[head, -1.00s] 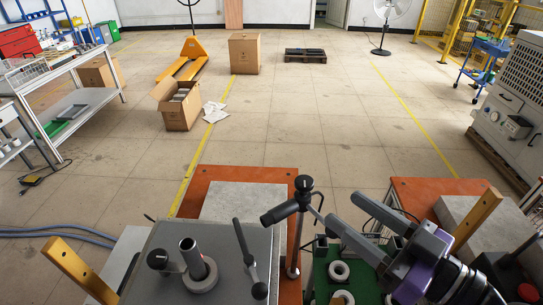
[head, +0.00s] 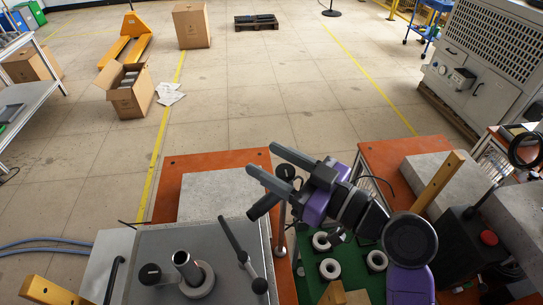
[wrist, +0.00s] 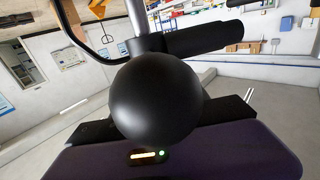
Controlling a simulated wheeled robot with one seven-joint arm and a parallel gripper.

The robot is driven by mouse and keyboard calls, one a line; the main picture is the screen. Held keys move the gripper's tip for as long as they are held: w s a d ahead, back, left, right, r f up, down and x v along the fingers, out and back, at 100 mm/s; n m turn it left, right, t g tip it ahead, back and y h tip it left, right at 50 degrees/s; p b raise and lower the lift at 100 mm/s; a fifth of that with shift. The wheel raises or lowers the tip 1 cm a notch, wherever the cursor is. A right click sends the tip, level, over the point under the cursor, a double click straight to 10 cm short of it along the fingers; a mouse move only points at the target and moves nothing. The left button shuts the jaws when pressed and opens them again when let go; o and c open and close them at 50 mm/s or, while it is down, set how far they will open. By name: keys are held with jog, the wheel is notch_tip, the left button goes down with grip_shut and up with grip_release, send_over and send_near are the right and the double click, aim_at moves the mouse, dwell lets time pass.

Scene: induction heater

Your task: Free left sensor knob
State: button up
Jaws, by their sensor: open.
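A sensor post (head: 282,235) stands beside the grey heater top, with a black knob (head: 285,172) at its upper end and a black cylindrical sensor (head: 263,206) pointing left-down. My gripper (head: 262,160) is open, its two grey fingers reaching left around the upper end of the post. The knob shows between the fingers in the head view; I cannot tell whether they touch it. In the wrist view a large black ball knob (wrist: 157,98) is close in front of the purple gripper body, hiding much of the scene. The black sensor cylinder (wrist: 205,40) and bright post show behind it.
The grey heater top (head: 215,240) carries a steel post with a ring (head: 185,262) and a black lever (head: 232,240). Several metal rings (head: 329,268) lie on a green mat right of the post. An orange table (head: 400,150) stands behind my arm.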

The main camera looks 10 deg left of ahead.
jog(key=shift+c, duration=0.4)
grip_shut()
